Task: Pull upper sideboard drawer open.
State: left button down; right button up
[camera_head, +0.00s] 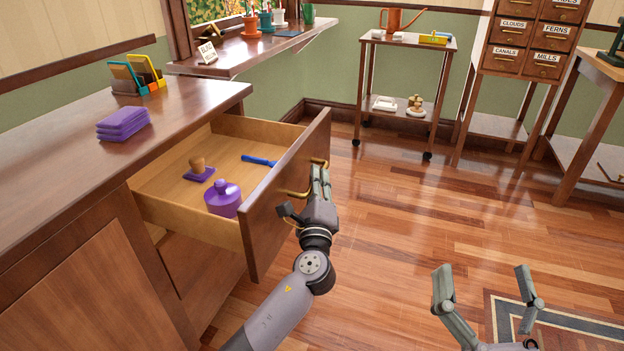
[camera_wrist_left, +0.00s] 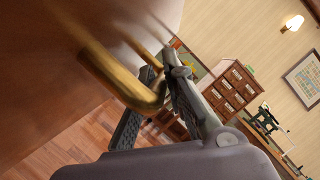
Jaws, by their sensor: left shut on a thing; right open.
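The upper sideboard drawer (camera_head: 262,218) stands well out from the dark wooden sideboard (camera_head: 75,195), its inside open to view. Its brass handle (camera_head: 296,194) is on the front panel and also shows in the left wrist view (camera_wrist_left: 112,75). My left gripper (camera_head: 305,190) is at this handle and shut on it. Inside the drawer lie a purple lidded pot (camera_head: 223,199), a stamp with a wooden knob on a purple base (camera_head: 198,170) and a blue tool (camera_head: 259,161). My right gripper (camera_head: 484,285) is open and empty above the floor.
Purple folded cloths (camera_head: 123,122) and a card holder (camera_head: 137,75) sit on the sideboard top. A wheeled cart (camera_head: 407,75) with a watering can stands at the back, beside a card-catalogue cabinet (camera_head: 527,50). The wooden floor (camera_head: 410,195) right of the drawer is clear.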

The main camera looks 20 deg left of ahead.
pick_arm(q)
jog(key=shift+f, duration=0.15)
jog(key=c, duration=1.7)
grip_release()
jog(key=shift+o, duration=0.2)
jog(key=shift+s, duration=0.1)
jog(key=v, duration=1.1)
jog(key=shift+s, duration=0.4)
jog(key=shift+d, duration=0.15)
